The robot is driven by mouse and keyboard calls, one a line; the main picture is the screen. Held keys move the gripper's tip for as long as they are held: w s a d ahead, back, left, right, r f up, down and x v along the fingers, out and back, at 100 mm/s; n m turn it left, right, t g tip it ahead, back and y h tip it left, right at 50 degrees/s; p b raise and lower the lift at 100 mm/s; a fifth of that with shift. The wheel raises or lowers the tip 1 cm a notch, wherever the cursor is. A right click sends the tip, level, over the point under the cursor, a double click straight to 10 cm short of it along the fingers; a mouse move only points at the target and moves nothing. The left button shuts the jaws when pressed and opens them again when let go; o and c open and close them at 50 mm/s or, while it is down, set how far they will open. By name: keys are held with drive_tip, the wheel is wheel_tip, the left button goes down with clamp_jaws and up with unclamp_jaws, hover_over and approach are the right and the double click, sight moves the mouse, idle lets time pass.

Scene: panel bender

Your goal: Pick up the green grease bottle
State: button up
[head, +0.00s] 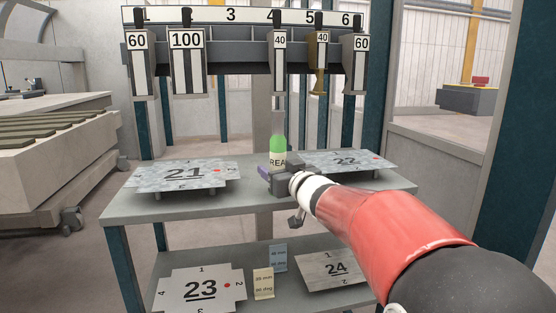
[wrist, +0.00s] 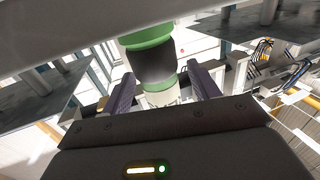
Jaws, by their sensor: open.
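The green grease bottle (head: 278,146) stands upright on the upper shelf, between plates 21 and 22. It has a clear pointed top, a green band and a white label reading "REA". My gripper (head: 272,174) is level with its lower part and hides its base. In the wrist view the bottle (wrist: 150,62) shows green bands around a dark middle. It lies between the two spread fingers of my gripper (wrist: 163,88). The fingers are open, with a visible gap on the right side; contact on the left cannot be told.
The shelf (head: 160,208) holds plate 21 (head: 184,175) left of the bottle and plate 22 (head: 347,160) right. Below are plate 23 (head: 200,290), plate 24 (head: 335,270) and small cards (head: 264,284). Numbered tools (head: 186,60) hang from a rack above.

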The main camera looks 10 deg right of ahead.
drive_tip(key=shift+x, duration=1.1)
drive_tip(key=c, duration=1.2)
drive_tip(key=shift+o, duration=0.2)
drive_tip(key=shift+r, duration=0.1)
